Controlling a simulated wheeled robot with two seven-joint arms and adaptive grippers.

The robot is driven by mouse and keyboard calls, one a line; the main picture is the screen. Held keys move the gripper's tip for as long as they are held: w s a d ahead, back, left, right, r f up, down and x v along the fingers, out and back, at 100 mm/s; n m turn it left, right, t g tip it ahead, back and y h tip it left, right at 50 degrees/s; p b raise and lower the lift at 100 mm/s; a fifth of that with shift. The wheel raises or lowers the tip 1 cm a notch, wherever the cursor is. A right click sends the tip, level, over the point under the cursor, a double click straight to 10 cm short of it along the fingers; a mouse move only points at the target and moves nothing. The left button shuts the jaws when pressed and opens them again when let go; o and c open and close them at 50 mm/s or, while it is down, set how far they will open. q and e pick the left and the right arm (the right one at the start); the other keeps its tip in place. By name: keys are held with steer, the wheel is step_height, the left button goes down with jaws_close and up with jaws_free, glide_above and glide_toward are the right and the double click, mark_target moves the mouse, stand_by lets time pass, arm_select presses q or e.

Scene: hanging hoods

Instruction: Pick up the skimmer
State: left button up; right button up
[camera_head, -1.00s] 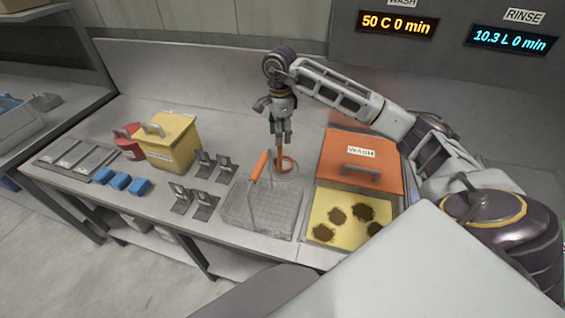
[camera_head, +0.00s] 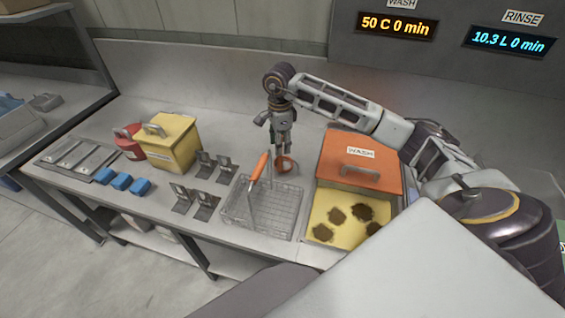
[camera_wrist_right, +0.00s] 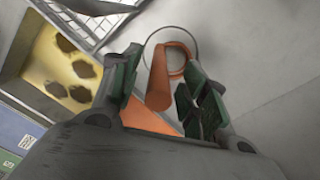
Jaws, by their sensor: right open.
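My right gripper (camera_head: 281,153) points down behind the wire basket in the head view. Its fingers are open. In the right wrist view an orange handle (camera_wrist_right: 160,88), which looks like the skimmer's, stands between the green finger pads, with gaps visible to both sides. An orange ring (camera_wrist_right: 184,59) and a thin wire hoop show beyond it. In the head view the orange ring (camera_head: 288,166) shows just below the fingertips, while the handle is mostly hidden by the gripper. My left gripper is not in view.
The wire basket (camera_head: 262,215) with its orange-tipped handle stands in front of my right gripper. The orange-lidded wash bin (camera_head: 350,180) with the yellow interior is to its right. A yellow box (camera_head: 172,148), blue blocks (camera_head: 121,181) and metal clips are left. Bare counter lies behind.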

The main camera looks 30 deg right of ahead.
mark_target(280, 164)
steer(key=shift+f+p, duration=0.3)
steer(key=shift+f, duration=1.2)
steer(key=shift+s, duration=0.1)
jaws_close()
